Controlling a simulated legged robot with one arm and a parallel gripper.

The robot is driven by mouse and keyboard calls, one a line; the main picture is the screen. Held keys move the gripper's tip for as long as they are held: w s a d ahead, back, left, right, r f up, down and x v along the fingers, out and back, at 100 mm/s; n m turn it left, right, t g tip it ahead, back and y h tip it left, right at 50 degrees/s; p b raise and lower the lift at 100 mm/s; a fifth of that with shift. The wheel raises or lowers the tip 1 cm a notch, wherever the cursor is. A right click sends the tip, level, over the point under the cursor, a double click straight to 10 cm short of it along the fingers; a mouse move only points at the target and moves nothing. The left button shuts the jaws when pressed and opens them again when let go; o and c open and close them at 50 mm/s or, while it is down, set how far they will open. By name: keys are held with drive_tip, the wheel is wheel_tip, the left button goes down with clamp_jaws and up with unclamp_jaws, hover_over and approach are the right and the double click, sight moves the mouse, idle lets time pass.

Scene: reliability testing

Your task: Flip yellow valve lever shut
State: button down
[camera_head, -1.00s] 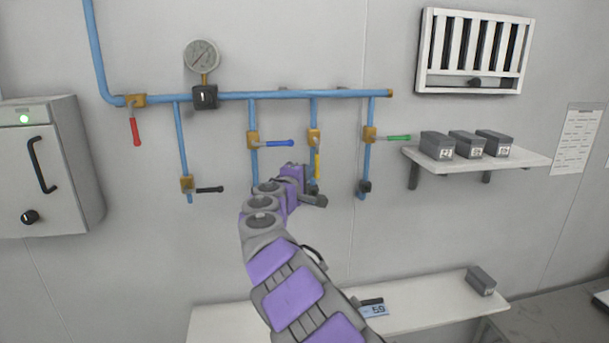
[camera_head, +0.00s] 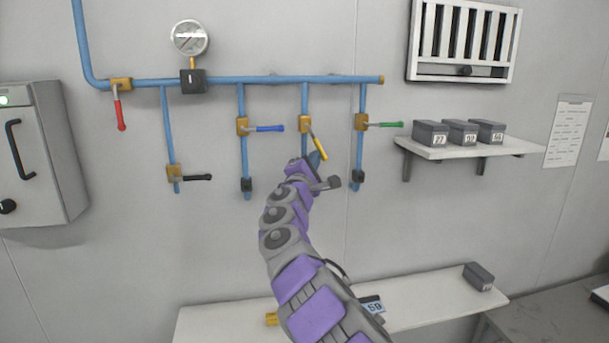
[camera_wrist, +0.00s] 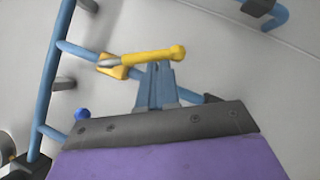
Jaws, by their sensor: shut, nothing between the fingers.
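The yellow valve lever (camera_head: 319,147) sits on a brass valve body (camera_head: 305,124) on the third short vertical pipe. It is tilted, slanting down and to the right, off the line of its pipe. My gripper (camera_head: 318,160) is at the lever's lower end, partly hidden by my arm. In the wrist view, the closed blue fingers (camera_wrist: 157,68) are shut with nothing between them. Their tips are right at the side of the yellow lever (camera_wrist: 150,55), near its middle, and appear to touch it.
Blue (camera_head: 265,128) and green (camera_head: 385,125) levers flank the yellow one closely, both horizontal. A red lever (camera_head: 120,114) hangs down and a black lever (camera_head: 197,178) is horizontal. A shelf with boxes (camera_head: 470,150) is at right; a lower shelf (camera_head: 230,322) runs below.

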drive_tip(key=w+d+r+n+t+y+b, duration=0.1)
drive_tip(key=d+r+n+t+y+b, duration=0.2)
drive_tip(key=n, duration=1.1)
drive_tip(key=shift+w+d+r+t+y+b, duration=0.4)
drive_tip(key=shift+d+r+y+b, duration=1)
drive_tip(key=shift+y+b, duration=1.25)
drive_tip(key=shift+d+f, duration=0.25)
drive_tip(key=shift+d, duration=0.05)
